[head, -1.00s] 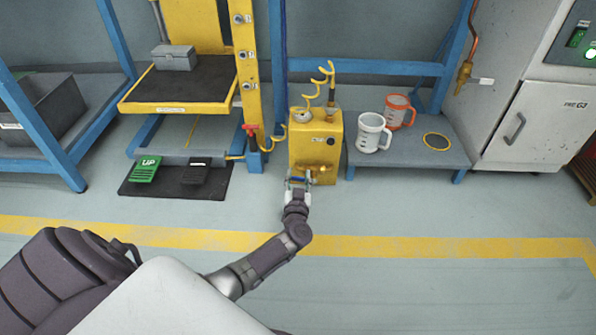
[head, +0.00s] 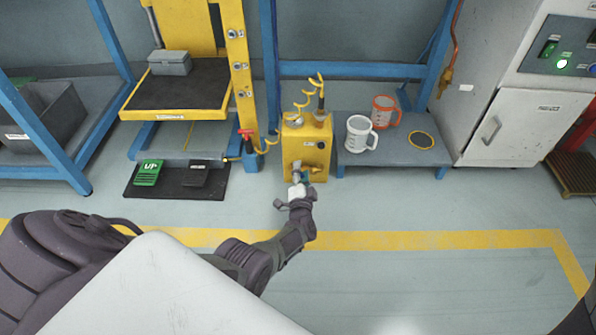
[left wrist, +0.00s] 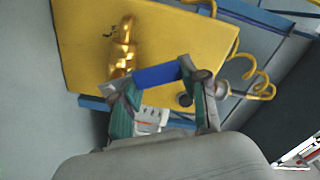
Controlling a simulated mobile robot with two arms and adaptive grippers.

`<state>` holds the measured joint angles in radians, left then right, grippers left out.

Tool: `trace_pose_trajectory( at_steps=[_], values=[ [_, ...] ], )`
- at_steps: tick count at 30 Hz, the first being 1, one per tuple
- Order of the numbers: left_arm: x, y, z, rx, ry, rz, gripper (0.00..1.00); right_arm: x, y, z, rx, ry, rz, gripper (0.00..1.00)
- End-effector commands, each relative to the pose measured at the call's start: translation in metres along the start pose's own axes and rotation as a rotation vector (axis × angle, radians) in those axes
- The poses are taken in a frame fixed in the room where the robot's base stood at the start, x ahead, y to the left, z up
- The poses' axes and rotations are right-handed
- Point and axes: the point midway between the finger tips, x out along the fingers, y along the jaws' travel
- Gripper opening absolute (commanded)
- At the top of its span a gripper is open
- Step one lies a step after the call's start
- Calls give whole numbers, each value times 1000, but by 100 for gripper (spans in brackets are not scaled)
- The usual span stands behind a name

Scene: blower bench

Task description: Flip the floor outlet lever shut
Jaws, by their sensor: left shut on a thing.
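The floor outlet shows as a yellow box (head: 300,142) standing on the floor in the head view, with a coiled yellow hose on top. Its front fills much of the left wrist view (left wrist: 85,45), with a brass tap (left wrist: 122,50) on it. The blue lever (left wrist: 157,75) lies across between the fingers of my left gripper (left wrist: 158,88) in the left wrist view. My left gripper (head: 298,180) is shut on this lever, low at the box's front in the head view, where it mostly hides the lever. My right gripper is in neither view.
A low grey platform (head: 385,158) with a white mug (head: 360,133) and an orange mug (head: 384,113) stands right of the box. A yellow lift frame, a black mat (head: 218,182) and a green pedal (head: 148,172) are left. The floor in front is clear.

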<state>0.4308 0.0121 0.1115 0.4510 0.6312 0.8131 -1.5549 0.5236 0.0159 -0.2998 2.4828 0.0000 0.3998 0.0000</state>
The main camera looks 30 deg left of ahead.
Motion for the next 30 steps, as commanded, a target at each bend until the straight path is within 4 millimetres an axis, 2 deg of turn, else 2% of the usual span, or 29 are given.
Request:
trace_pose_trajectory(
  at_steps=[15,30],
  values=[
    [0,8,-19,408,1,2,0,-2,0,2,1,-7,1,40],
    [0,11,-24,535,3,1,0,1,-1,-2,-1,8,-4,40]
  ],
)
